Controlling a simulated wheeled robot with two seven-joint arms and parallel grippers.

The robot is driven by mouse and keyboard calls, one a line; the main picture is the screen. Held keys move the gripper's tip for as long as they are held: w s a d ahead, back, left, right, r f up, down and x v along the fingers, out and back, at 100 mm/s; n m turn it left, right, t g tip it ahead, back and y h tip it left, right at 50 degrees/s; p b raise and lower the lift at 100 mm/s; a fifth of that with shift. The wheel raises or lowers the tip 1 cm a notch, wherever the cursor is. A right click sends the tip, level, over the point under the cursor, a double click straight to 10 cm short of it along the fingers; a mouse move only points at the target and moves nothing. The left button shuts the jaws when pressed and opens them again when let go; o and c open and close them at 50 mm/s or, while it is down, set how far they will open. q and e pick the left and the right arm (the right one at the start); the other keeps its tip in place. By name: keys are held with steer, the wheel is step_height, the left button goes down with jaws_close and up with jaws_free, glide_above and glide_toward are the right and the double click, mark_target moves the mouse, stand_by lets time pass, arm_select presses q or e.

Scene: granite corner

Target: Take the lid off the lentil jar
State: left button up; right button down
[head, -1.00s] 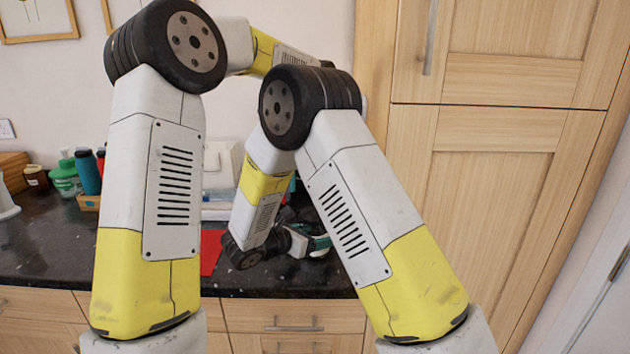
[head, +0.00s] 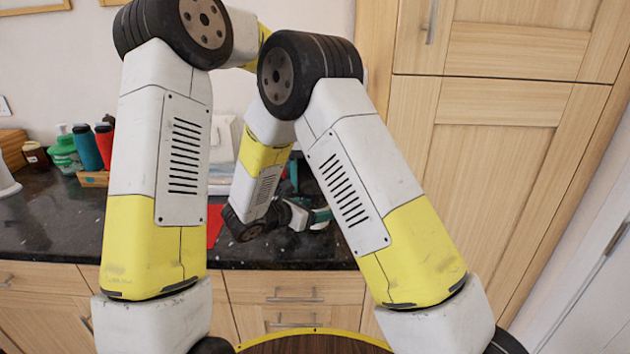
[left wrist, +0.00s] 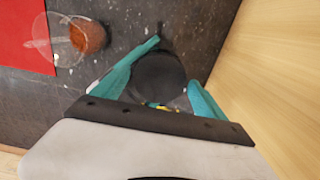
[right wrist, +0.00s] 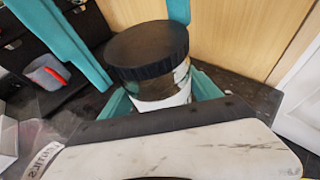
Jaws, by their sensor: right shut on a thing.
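A jar with a wide black lid (right wrist: 147,50) stands upright in the right wrist view. Its body (right wrist: 165,92) is clear with a white label, and its contents are mostly hidden. My right gripper (right wrist: 160,100) is shut on the jar's body below the lid. My left gripper (left wrist: 178,70) is open, with its teal fingers on either side of the lid, which also shows from above in the left wrist view (left wrist: 158,80). I cannot tell whether the fingers touch it. In the head view my arms hide the jar.
A clear vessel with red-brown contents (left wrist: 88,37) is by a red mat (left wrist: 25,40). A pale tub with red (right wrist: 45,72) is left of the jar. Bottles (head: 88,148) stand at the counter's left. A wooden cabinet (head: 490,190) closes off the right.

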arm_select(q)
steer(key=c, duration=1.2)
steer(key=n, duration=0.5)
steer(key=shift+n, duration=0.4)
steer(key=n, duration=0.7)
steer(key=shift+r, duration=0.1)
steer(key=n, duration=0.4)
steer(key=shift+n, duration=0.3)
steer(key=n, duration=0.6)
steer(key=o, duration=1.5)
steer(key=shift+o, duration=0.2)
